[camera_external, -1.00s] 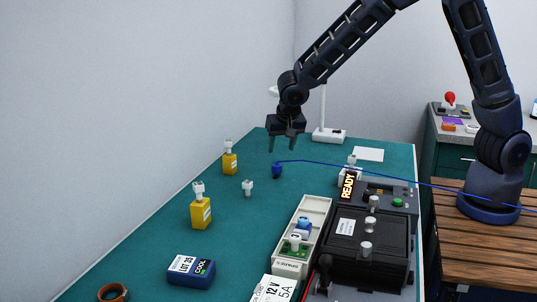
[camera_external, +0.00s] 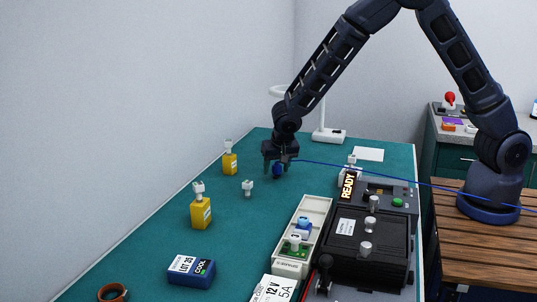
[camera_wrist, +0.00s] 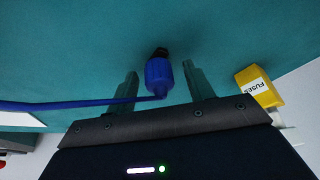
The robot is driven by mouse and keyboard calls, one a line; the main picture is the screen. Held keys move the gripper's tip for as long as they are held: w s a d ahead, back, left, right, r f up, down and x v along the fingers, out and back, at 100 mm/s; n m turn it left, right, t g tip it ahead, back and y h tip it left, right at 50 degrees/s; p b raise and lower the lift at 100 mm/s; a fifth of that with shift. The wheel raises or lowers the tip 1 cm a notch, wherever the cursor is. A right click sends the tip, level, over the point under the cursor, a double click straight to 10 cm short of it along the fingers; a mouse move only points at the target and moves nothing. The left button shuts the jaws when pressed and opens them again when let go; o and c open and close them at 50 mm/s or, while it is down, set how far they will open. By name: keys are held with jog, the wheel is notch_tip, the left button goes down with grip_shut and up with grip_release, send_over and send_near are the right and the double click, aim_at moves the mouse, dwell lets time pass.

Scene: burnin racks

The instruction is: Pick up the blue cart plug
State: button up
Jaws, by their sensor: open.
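The blue cart plug (camera_external: 277,171) stands on the green table top near the far end, with its blue cable running off to the right. In the wrist view the plug (camera_wrist: 159,76) has a dark tip and lies between my two fingers, with a gap on each side. My gripper (camera_external: 276,166) is lowered over the plug with its fingers pointing down, one on each side. It is open and holds nothing. In the external view the fingers partly hide the plug.
Yellow fuse boxes (camera_external: 230,163) and a small white-grey knob piece (camera_external: 247,187) stand to the left. A white lamp (camera_external: 329,135) stands behind to the right. A black case with a READY display (camera_external: 348,185) and a long tray (camera_external: 289,268) are to the front right.

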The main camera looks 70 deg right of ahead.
jog(key=shift+f, duration=0.1)
jog(key=c, duration=1.1)
jog(key=shift+o, duration=0.2)
